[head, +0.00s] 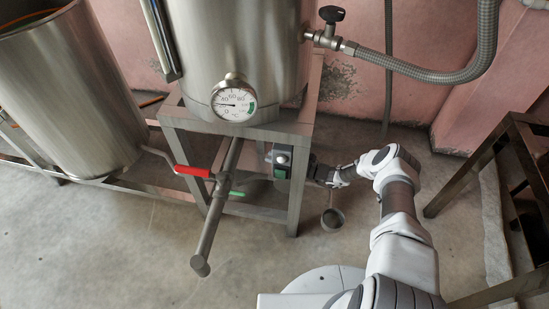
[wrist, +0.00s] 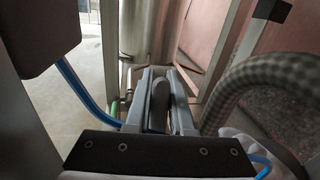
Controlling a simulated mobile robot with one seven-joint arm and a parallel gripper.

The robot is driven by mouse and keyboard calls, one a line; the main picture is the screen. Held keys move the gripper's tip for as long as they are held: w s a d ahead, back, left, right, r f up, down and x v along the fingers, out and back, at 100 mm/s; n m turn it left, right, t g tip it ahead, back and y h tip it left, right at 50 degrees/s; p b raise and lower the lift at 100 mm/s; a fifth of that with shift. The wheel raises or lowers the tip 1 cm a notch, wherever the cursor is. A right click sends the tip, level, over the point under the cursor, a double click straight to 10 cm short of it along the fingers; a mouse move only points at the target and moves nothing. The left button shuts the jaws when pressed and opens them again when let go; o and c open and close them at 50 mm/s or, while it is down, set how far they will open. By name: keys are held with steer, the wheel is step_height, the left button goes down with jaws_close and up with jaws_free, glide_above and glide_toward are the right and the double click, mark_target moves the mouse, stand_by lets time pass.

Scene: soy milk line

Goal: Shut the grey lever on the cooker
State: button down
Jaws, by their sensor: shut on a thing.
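The cooker is the steel tank (head: 235,50) with a dial gauge (head: 234,101), standing on a metal frame. My gripper (head: 314,171) reaches in at the right side of this frame, and the frame's front leg partly hides its fingertips. In the wrist view my gripper's two grey fingers (wrist: 159,104) are shut on a dark grey, rounded bar, which looks like the grey lever (wrist: 160,92). The lever stands between the fingers. In the head view I cannot make it out. Its valve and how far it is turned are hidden.
A red-handled lever (head: 193,171) sits on the pipe (head: 210,230) at the cooker's front. A small box (head: 281,160) is fixed beside my gripper. A braided hose (head: 430,75) hangs at the right; one passes close by in the wrist view (wrist: 265,75). A metal ladle-like cup (head: 332,219) is below.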

steer(key=h+p, duration=0.1)
steer(key=a+f+g+h, duration=0.1)
steer(key=shift+w+a+f+h+p, duration=0.15)
steer(key=shift+a+f+h+p, duration=0.15)
steer(key=shift+p, duration=0.1)
stand_by(0.3)
steer(key=c, duration=1.1)
jaws_free()
steer(key=shift+r, duration=0.15)
